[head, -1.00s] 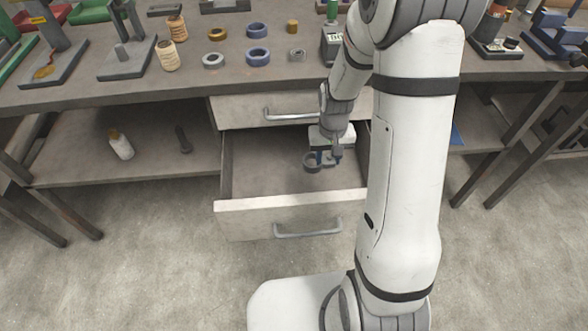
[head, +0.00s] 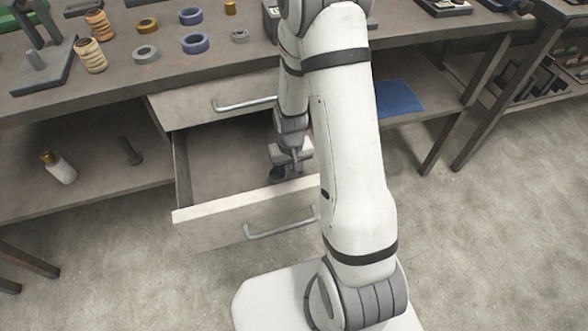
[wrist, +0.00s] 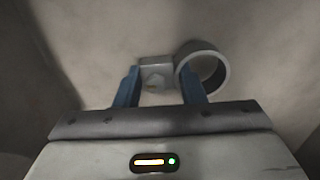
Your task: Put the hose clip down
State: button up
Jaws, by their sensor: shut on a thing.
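The hose clip is a grey ring with a small square block on its side. In the wrist view the block (wrist: 156,72) sits between the blue fingers of my gripper (wrist: 160,90), which is shut on it. The ring (wrist: 203,46) sticks out to the right, past the right finger. In the head view my gripper (head: 292,168) is inside the open drawer (head: 240,205), near its right front part, with the clip (head: 278,174) dark and small at its tip. I cannot tell whether the clip touches the drawer floor.
The drawer floor (head: 225,170) left of my gripper is bare. A shut drawer (head: 190,106) is above. The bench top (head: 110,85) holds several rings and spools. A white bottle (head: 60,168) and a dark bolt-like piece (head: 130,152) are on the lower shelf.

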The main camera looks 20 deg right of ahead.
aim_at(291, 168)
jog(key=shift+f, duration=0.15)
jog(key=shift+f, duration=0.15)
jog(key=o, duration=1.1)
jog(key=shift+o, duration=0.2)
notch_tip(291, 168, up, 13)
jog(key=p, duration=0.3)
jog(key=s+r+t, duration=0.1)
jog(key=s+r, duration=1.3)
jog(key=r, duration=0.2)
jog(key=shift+s+a+r+t, duration=0.15)
jog(key=shift+s+a+t, duration=0.15)
jog(key=shift+s+a, duration=0.1)
